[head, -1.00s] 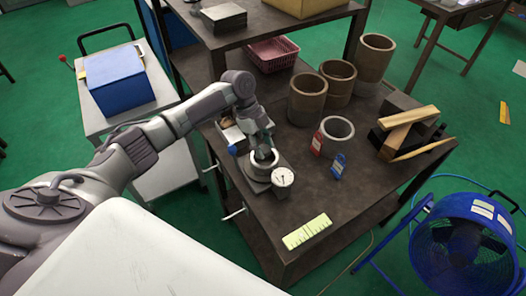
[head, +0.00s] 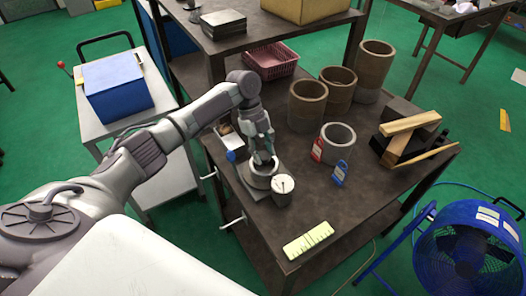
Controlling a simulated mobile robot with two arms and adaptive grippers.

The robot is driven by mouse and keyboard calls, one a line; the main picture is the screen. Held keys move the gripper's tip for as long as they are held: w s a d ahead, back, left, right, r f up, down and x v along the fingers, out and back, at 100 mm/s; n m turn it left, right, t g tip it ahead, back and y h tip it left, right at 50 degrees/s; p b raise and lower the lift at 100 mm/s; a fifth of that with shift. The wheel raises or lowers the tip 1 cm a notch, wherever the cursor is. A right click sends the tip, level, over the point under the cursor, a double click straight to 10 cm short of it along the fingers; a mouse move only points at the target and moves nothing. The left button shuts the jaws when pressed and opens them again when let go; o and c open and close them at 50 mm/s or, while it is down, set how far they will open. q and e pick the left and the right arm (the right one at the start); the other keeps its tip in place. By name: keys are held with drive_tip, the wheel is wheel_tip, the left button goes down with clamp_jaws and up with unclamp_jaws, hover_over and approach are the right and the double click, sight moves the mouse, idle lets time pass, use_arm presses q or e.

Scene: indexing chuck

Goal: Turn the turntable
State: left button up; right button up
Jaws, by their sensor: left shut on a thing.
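The turntable (head: 256,180) is a small grey round unit with a pale ring on a square base, near the left edge of the dark workbench. A white-faced dial (head: 283,184) sits at its front right, with a grey round body below the face. My left gripper (head: 264,161) points down into the ring from above and is shut on the turntable's upper part. The fingers hide the middle of the ring, so the exact grip point cannot be made out. My right gripper is not in view.
Wooden bars (head: 409,122) lie farther right. The bench between is clear.

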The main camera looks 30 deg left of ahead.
use_arm(q)
drive_tip(key=o, duration=1.1)
drive_tip(key=v, duration=1.2)
drive_tip(key=shift+f, duration=0.1)
